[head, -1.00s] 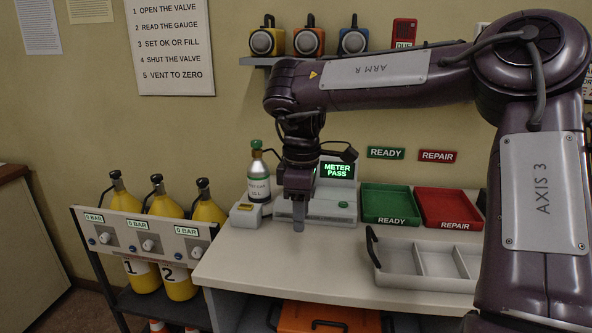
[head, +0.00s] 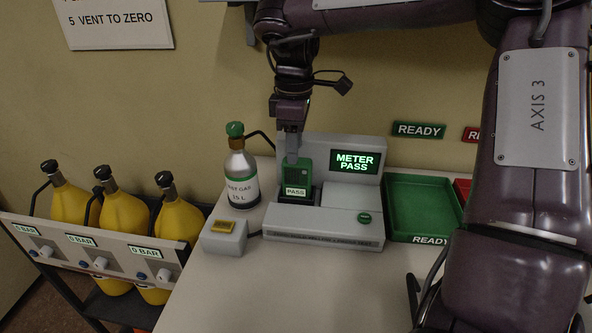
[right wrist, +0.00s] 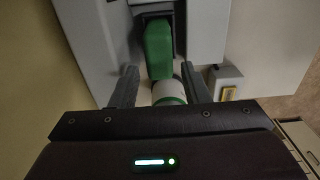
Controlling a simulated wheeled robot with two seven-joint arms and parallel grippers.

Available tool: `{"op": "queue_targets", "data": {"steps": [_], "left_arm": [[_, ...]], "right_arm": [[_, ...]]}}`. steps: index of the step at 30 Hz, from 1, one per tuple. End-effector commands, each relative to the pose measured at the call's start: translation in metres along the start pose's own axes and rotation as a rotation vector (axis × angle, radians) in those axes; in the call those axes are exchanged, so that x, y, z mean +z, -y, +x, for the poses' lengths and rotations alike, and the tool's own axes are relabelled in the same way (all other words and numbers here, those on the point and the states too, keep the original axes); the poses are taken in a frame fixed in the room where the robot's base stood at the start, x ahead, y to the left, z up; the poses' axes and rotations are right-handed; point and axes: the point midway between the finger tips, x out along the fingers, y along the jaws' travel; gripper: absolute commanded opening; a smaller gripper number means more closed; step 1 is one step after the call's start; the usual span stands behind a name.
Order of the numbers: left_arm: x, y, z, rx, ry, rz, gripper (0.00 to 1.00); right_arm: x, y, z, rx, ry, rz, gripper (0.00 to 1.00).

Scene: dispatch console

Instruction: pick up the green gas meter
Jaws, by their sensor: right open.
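The green gas meter (head: 297,177) stands in the grey test station (head: 325,228), its label reading PASS. The station's screen (head: 355,162) shows METER PASS. My right gripper (head: 291,157) is at the top of the meter in the head view and hides part of its upper edge. In the right wrist view the gripper (right wrist: 159,86) is open, its two fingers apart. The meter (right wrist: 158,48) shows just beyond the gap between them, in a dark slot. I cannot tell whether a finger touches it. My left gripper is not in view.
A test gas bottle (head: 240,175) with a green cap stands close left of the station. A small grey box (head: 225,237) with a yellow top sits in front of it. A green READY tray (head: 421,203) is at the right. Yellow cylinders (head: 124,216) stand in a rack at the left.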

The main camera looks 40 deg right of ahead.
Motion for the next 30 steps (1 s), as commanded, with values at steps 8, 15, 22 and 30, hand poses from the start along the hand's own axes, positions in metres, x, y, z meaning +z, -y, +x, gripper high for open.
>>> {"op": "queue_targets", "data": {"steps": [8, 15, 22, 30], "left_arm": [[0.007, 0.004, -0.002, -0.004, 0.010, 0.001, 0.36], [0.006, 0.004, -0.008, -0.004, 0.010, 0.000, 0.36], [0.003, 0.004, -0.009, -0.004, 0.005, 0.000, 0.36], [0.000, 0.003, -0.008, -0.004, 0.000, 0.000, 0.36]], "right_arm": [[0.002, -0.001, 0.031, -0.004, 0.002, 0.000, 0.42], [0.005, -0.002, 0.066, -0.005, 0.002, -0.001, 0.42], [0.005, -0.003, 0.075, -0.002, 0.000, 0.001, 0.42], [0.005, -0.003, 0.075, -0.001, 0.000, 0.000, 0.21]]}}
